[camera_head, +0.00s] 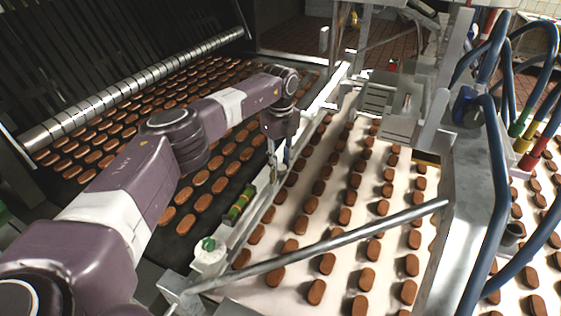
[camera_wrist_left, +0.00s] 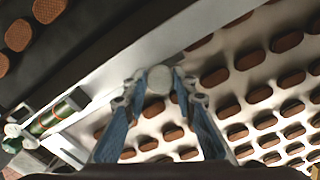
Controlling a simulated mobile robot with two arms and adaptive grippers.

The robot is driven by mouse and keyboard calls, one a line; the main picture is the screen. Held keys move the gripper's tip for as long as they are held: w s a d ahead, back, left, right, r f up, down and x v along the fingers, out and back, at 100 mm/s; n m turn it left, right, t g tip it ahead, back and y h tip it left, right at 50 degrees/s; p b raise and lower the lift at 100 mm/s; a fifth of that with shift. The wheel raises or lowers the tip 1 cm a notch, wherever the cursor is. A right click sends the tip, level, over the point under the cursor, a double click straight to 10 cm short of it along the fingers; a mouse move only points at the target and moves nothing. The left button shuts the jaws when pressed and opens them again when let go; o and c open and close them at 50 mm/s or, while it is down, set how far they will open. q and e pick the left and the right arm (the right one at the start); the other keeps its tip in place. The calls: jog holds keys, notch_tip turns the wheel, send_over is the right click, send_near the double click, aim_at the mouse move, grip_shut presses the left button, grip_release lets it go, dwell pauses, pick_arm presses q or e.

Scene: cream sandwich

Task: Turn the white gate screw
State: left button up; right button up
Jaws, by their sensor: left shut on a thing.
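The white gate screw (camera_wrist_left: 159,79) shows in the left wrist view as a round, pale knob at the edge of the white rail. My left gripper (camera_wrist_left: 155,82) is shut on it, with one fingertip on each side. In the head view my left arm reaches in from the left, and its gripper (camera_head: 273,168) points down at the rail between the dark belt and the white belt. The screw is too small and covered to make out clearly there. My right gripper is in neither view.
The dark belt (camera_head: 186,222) and the white belt (camera_head: 335,300) carry rows of brown biscuits. A green and brass cylinder (camera_head: 238,206) and a white knob with a green top (camera_head: 208,250) sit along the rail. A metal bar (camera_head: 330,242) crosses in front; blue hoses (camera_head: 497,190) hang at right.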

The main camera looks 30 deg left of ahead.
aim_at(280, 166)
pick_arm(q)
jog(key=shift+r+n, duration=0.1)
jog(key=shift+n, duration=1.1)
jog(key=o, duration=1.2)
jog(key=shift+c, duration=0.2)
notch_tip(280, 166, up, 8)
jog(key=shift+f, duration=0.1)
